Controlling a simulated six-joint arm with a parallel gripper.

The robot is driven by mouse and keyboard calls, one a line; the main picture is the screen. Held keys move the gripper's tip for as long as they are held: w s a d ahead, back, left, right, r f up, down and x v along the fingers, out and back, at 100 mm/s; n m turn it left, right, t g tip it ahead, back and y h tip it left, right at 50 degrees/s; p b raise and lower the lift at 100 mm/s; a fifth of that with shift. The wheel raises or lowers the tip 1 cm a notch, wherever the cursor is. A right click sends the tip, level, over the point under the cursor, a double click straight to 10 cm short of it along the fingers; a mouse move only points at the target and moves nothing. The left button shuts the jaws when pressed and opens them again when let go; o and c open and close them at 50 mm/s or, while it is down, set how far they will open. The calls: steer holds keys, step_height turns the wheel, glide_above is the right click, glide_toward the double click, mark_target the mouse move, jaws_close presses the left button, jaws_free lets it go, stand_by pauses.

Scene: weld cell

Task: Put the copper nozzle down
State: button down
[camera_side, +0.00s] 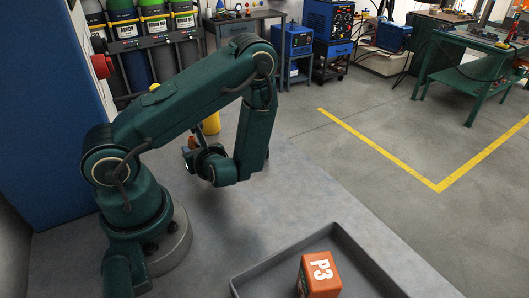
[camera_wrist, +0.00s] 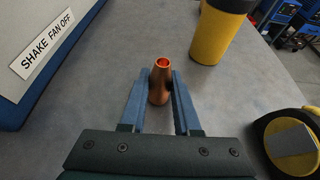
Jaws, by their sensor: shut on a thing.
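The copper nozzle (camera_wrist: 160,72) is a tapered tube with an open upper end, gripped between the two blue fingers of my gripper (camera_wrist: 160,92) in the wrist view. Its open end points up and away from the palm. In the side view my gripper (camera_side: 190,156) is low over the grey table, partly hidden behind my own wrist, and a small copper-coloured piece of the nozzle (camera_side: 192,142) shows there. I cannot tell whether the nozzle's lower end touches the table.
A yellow cylinder with a dark top (camera_wrist: 217,32) stands just beyond the nozzle, to its right. A yellow-and-black object (camera_wrist: 288,142) is at right. A grey tray (camera_side: 262,274) holds an orange P3 block (camera_side: 320,276).

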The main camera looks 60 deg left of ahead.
steer(key=shift+f, duration=0.1)
steer(key=c, duration=0.6)
jaws_free()
steer(key=shift+f, duration=0.1)
